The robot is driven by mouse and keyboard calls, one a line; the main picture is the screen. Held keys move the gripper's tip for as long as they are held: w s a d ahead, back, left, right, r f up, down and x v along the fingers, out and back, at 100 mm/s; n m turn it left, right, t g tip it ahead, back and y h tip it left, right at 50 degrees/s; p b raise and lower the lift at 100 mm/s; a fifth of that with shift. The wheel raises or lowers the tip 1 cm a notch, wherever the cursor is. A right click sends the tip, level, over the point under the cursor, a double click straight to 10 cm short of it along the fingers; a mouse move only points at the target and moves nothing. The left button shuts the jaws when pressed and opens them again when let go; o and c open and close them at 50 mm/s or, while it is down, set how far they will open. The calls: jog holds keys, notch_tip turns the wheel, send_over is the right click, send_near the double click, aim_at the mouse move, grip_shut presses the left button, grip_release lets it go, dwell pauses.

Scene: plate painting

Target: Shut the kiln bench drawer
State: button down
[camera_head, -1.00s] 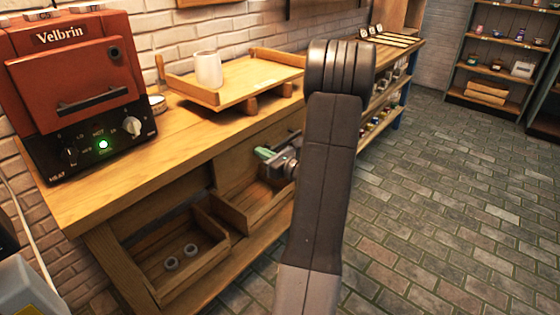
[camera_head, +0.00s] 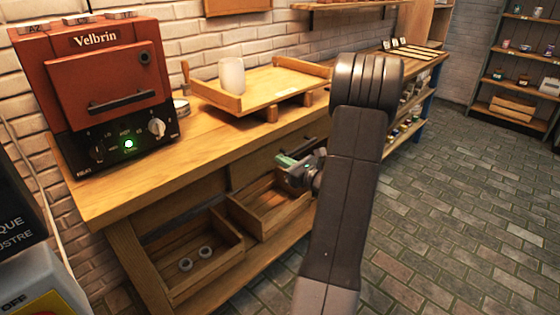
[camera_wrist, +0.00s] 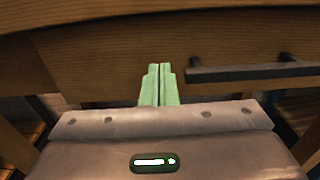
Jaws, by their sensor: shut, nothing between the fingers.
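The drawer front (camera_head: 250,170) is a wooden panel under the kiln bench top (camera_head: 130,185). In the wrist view the drawer front (camera_wrist: 110,75) fills the middle, with a dark bar handle (camera_wrist: 255,73) at right. My gripper (camera_head: 283,160) is at the drawer front, partly hidden by my arm. Its green fingers (camera_wrist: 160,70) are shut together, empty, pointing at the panel left of the handle. They are at or very near the wood; contact cannot be told. Whether the drawer stands flush or slightly out is unclear.
The red kiln (camera_head: 100,75) stands on the bench at left. A wooden tray (camera_head: 265,90) with a white cup (camera_head: 231,75) is beside it. Below the drawer are open wooden bins (camera_head: 235,245), one holding two rings (camera_head: 205,252). The brick floor (camera_head: 430,240) at right is clear.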

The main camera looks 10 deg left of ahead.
jog(key=p+v, duration=0.1)
jog(key=v, duration=1)
jog(key=shift+d, duration=0.15)
jog(key=shift+s+f, duration=0.1)
jog(key=b+x, duration=0.1)
jog(key=x, duration=1.3)
jog(key=shift+d, duration=0.1)
